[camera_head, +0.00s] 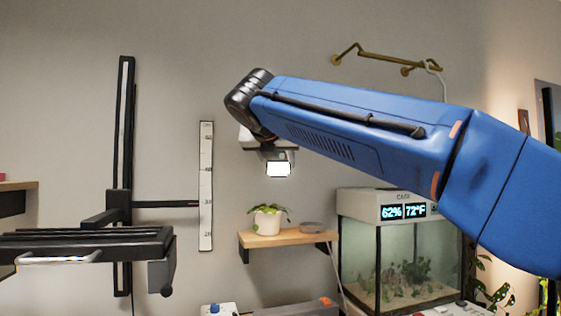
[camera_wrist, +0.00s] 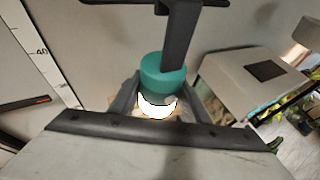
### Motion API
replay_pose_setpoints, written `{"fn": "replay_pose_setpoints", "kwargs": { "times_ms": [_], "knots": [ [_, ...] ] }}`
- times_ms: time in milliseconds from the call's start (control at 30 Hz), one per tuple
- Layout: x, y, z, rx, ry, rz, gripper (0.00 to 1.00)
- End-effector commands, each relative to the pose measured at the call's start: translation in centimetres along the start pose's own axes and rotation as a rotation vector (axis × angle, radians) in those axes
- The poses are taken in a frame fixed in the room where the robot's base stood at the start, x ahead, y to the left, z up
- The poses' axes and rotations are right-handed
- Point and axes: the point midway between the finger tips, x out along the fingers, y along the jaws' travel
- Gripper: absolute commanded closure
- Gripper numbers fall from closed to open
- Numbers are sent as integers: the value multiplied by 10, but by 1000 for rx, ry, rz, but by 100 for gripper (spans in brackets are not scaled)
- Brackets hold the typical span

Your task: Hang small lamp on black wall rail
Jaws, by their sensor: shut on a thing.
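The small lamp, a teal cylinder (camera_wrist: 163,72) with a glowing white end, sits between the two dark fingers of my gripper (camera_wrist: 160,97) in the wrist view. The fingers are shut on it. A dark upright stem (camera_wrist: 180,40) with a crossbar at the top edge meets or passes the lamp's top; I cannot tell whether they touch. In the head view my gripper (camera_head: 268,148) is mostly hidden behind my blue arm, with a bright white patch (camera_head: 278,168) just below it. A black vertical rail (camera_head: 124,150) is on the wall at left; I cannot tell whether it is the task's rail.
A wooden shelf (camera_head: 262,240) with a potted plant (camera_head: 267,221) is below my gripper. A glass terrarium (camera_head: 398,255) with a lit display stands to the right. A white measuring strip (camera_head: 206,190) is on the wall. A brass rail (camera_head: 385,57) is at upper right.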

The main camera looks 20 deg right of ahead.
Motion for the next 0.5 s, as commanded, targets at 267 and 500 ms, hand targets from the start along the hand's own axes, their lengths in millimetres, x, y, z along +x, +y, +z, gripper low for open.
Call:
{"fn": "replay_pose_setpoints", "kwargs": {
  "times_ms": [267,500],
  "knots": [
    [15,8,6,0,0,-1,84],
    [28,15,11,-1,0,-1,84]
  ]
}}
